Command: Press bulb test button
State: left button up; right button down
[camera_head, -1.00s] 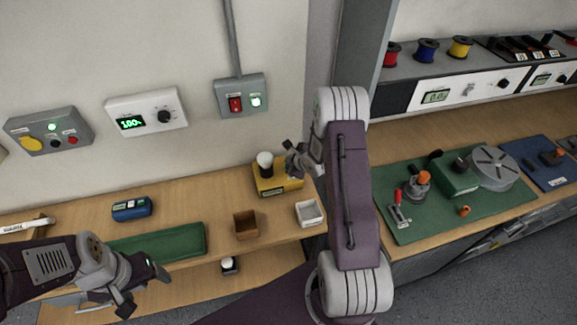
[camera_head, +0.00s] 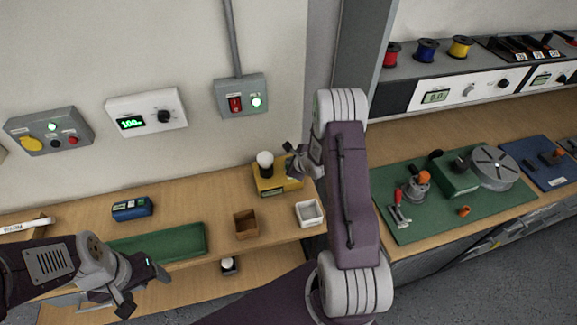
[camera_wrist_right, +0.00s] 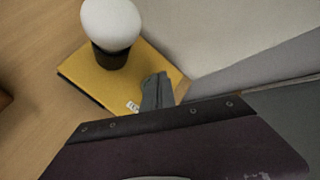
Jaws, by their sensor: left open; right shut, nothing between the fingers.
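The bulb tester is a yellow box (camera_head: 268,188) on the wooden bench, with a white round bulb (camera_head: 265,160) upright in a dark socket on top. In the right wrist view the yellow box (camera_wrist_right: 80,78) and bulb (camera_wrist_right: 111,24) show closely. My right gripper (camera_head: 292,156) is at the box's right rear side in the head view. In the wrist view its fingers (camera_wrist_right: 157,92) are shut, empty, and over the box's edge near a small white label. The test button is not visible; the gripper may hide it. My left gripper (camera_head: 146,288) is open and empty at the lower left.
A brown open box (camera_head: 246,225) and a white tray (camera_head: 309,213) stand in front of the tester. A blue device (camera_head: 132,209) and a green mat (camera_head: 190,240) lie to the left. A grey switch box (camera_head: 241,95) with a green light is on the wall above.

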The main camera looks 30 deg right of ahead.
jog(key=shift+f, duration=0.45)
dwell(0.3)
jog(key=shift+r, duration=0.1)
jog(key=shift+r+p, duration=0.75)
jog(key=shift+p, duration=0.15)
notch_tip(320, 180, up, 5)
jog(key=p, duration=0.5)
jog(key=shift+r+p, duration=0.1)
jog(key=shift+p, duration=0.2)
dwell(0.4)
